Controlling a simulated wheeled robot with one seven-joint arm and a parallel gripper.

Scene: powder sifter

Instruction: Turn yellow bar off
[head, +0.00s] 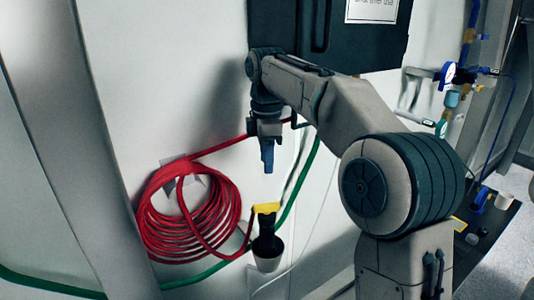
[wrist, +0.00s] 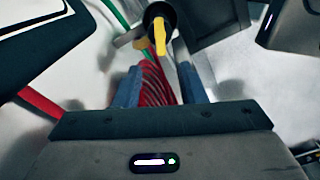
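The yellow bar (head: 266,208) is a short handle on a black valve (head: 267,240) low on the white wall. In the head view it lies roughly level across the valve top. In the wrist view the yellow bar (wrist: 160,38) shows just beyond the fingertips, with a dark round part behind it. My gripper (head: 267,168) points down above the bar, apart from it. In the wrist view my gripper (wrist: 161,70) has its two blue fingers spread with nothing between them.
A coiled red hose (head: 188,215) hangs on the wall left of the valve. A green hose (head: 298,185) runs along the wall behind it. A dark panel (head: 350,40) is above. A pale cup-like end (head: 267,263) is under the valve.

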